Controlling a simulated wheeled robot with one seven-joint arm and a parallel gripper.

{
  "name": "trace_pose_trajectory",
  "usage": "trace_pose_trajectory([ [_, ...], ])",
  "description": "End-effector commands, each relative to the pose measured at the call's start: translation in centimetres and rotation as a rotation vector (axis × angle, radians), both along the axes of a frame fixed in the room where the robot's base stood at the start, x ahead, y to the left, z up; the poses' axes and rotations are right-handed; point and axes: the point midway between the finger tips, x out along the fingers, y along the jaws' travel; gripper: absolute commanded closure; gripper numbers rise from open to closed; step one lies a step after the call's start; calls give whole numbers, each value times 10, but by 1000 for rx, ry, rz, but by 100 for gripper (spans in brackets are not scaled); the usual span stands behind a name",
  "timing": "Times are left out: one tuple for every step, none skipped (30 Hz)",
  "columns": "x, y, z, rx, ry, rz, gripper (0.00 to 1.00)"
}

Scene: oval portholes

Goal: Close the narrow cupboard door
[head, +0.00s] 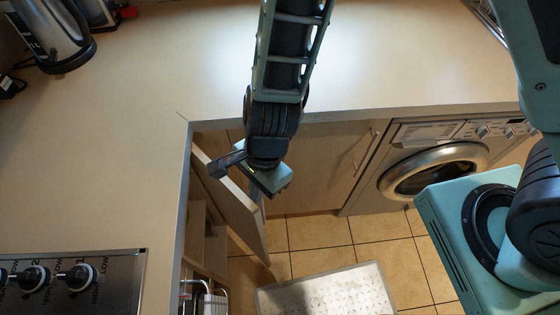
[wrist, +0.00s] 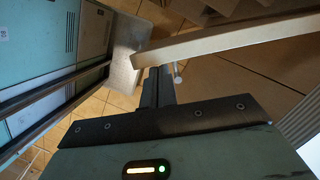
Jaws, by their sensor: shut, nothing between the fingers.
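The narrow cupboard door (head: 228,200) stands partly open under the left counter, its free edge swung out toward the floor. Its pale edge (wrist: 225,38) crosses the upper right of the wrist view. Shelves inside the cupboard (head: 196,222) show to the left of the door. My gripper (head: 257,193) is low beside the door, on its right, outer side in the head view. In the wrist view its fingers (wrist: 158,80) are together and empty, close to the end of the door's edge. I cannot tell whether they touch it.
A washing machine (head: 432,170) and a closed cupboard front (head: 320,160) stand along the back. The counter (head: 130,130) bounds the left and back.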

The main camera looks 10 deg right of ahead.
Motion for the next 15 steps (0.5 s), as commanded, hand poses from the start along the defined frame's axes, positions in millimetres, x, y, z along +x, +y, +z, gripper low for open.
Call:
trace_pose_trajectory([
  [-9,12,2,0,2,-36,100],
  [-13,18,2,0,2,-61,100],
  [-18,26,2,0,2,-97,100],
  [-21,32,2,0,2,-125,100],
  [-25,38,2,0,2,-152,100],
  [-29,46,2,0,2,-186,100],
  [-31,52,3,0,1,-214,100],
  [-34,58,3,0,2,-240,100],
  [-37,65,3,0,1,-271,100],
  [-39,70,3,0,2,-296,100],
  [-40,76,3,0,2,-318,100],
  [-43,83,4,0,1,-347,100],
  [-44,88,4,0,2,-369,100],
  [-45,92,4,-1,1,-389,100],
  [-47,98,3,-1,1,-412,100],
])
